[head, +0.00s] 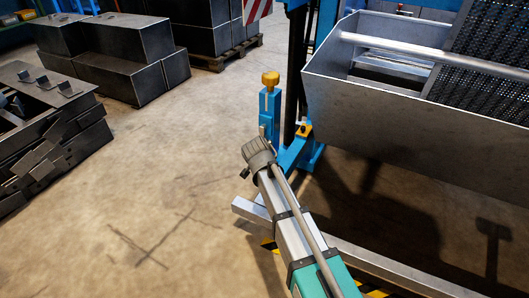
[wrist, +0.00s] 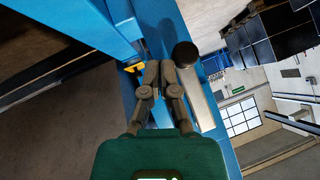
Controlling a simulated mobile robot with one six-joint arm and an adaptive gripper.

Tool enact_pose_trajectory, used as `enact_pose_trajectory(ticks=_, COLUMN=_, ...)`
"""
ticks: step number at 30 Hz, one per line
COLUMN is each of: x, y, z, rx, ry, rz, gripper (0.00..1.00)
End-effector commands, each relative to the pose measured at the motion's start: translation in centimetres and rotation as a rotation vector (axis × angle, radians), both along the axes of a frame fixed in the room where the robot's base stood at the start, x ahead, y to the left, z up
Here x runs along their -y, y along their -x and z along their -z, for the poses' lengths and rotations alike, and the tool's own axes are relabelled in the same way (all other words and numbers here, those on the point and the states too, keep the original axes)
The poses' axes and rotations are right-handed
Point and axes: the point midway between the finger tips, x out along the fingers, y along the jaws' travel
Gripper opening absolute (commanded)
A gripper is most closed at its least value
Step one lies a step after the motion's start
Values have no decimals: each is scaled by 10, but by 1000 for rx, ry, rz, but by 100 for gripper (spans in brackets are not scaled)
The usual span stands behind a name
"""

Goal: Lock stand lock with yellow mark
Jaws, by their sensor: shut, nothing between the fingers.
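A blue stand (head: 290,155) stands beside the large grey metal trough. A small dark part with a yellow mark (head: 304,130) sits on it, near the trough's lower left corner. A yellow piece also shows in the wrist view (wrist: 134,67), left of my fingertips. A short blue post with a yellow knob (head: 270,79) rises at the stand's left. My gripper (wrist: 158,68) is shut and empty over the blue beam, its fingertips together. A dark round knob (wrist: 185,54) on a silver bar is just right of it. I cannot tell whether the fingertips touch anything. I cannot clearly make out the fingers in the head view.
The grey trough (head: 400,115) with a bar and perforated panel fills the upper right. Dark metal blocks (head: 120,60) and stacked steel parts (head: 45,135) stand at the left. The concrete floor (head: 170,170) between them and the stand is open.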

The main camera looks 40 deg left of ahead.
Motion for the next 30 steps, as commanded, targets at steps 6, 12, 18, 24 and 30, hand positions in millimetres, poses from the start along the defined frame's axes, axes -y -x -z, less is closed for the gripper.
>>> enact_pose_trajectory(ticks=6, x=6, y=-1, z=-4, rx=0, ry=-1, rz=1, gripper=0)
enact_pose_trajectory(ticks=12, x=23, y=-2, z=-13, rx=-1, ry=-1, rz=3, gripper=0)
enact_pose_trajectory(ticks=18, x=49, y=8, z=-26, rx=0, ry=0, rz=0, gripper=0)
enact_pose_trajectory(ticks=24, x=74, y=30, z=-37, rx=0, ry=1, rz=-1, gripper=0)
enact_pose_trajectory(ticks=30, x=94, y=48, z=-46, rx=0, ry=0, rz=0, gripper=0)
